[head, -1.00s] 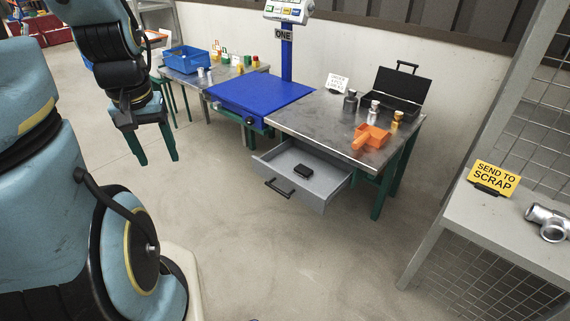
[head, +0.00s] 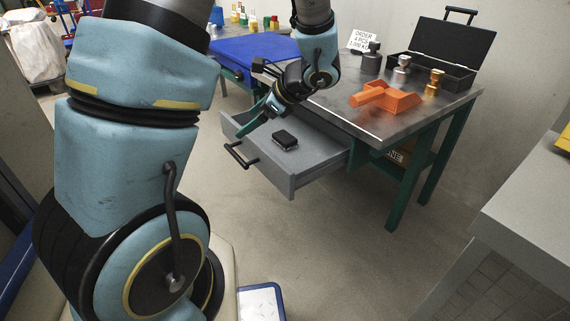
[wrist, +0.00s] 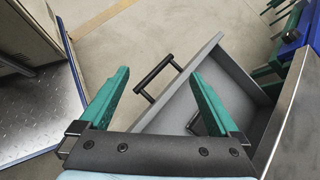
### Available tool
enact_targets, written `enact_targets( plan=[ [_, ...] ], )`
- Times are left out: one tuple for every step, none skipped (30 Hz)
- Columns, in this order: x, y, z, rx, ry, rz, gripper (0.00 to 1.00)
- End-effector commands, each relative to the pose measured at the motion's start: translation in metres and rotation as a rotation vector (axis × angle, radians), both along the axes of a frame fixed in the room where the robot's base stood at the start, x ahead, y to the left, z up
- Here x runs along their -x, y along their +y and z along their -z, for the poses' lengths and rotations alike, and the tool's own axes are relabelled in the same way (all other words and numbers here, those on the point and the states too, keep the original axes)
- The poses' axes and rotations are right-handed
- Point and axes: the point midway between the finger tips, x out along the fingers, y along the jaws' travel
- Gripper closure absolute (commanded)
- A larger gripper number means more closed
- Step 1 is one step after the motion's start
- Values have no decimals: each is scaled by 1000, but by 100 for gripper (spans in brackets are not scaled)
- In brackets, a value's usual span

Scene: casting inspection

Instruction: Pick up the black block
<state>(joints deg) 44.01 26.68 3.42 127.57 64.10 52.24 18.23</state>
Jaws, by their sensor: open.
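The black block (head: 285,139) lies on the floor of an open grey drawer (head: 290,172) under the metal table. My gripper (head: 250,124) is above the drawer's left part, near its front, to the left of the block and apart from it.
The drawer's black handle (head: 240,155) sticks out in front. The table top (head: 345,112) overhangs the drawer's back. On it stand an orange scoop (head: 388,98), several metal weights and an open black case (head: 440,50). A grey bench (head: 525,215) is at right.

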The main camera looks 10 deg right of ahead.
Motion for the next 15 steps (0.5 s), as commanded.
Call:
enact_targets(
  plan=[
    [-8, -18, 36, -60, -9, 95, 3],
    [-13, -28, 44, -93, -17, 148, 3],
    [-19, -42, 54, -140, -28, 217, 3],
    [-22, -52, 61, -171, -38, 265, 3],
    [-26, -62, 68, -201, -48, 311, 3],
    [-30, -75, 75, -240, -60, 367, 3],
    [-32, -85, 80, -266, -71, 406, 3],
    [-34, -94, 84, -288, -82, 442, 3],
    [-36, -104, 89, -318, -94, 484, 3],
    [-38, -111, 92, -336, -101, 512, 3],
    [-38, -118, 95, -351, -110, 535, 3],
    [-40, -125, 97, -369, -120, 560, 3],
    [-40, -129, 98, -380, -126, 576, 3],
    [-41, -133, 99, -389, -130, 590, 3],
    [-41, -136, 100, -397, -134, 601, 3]
  ],
)
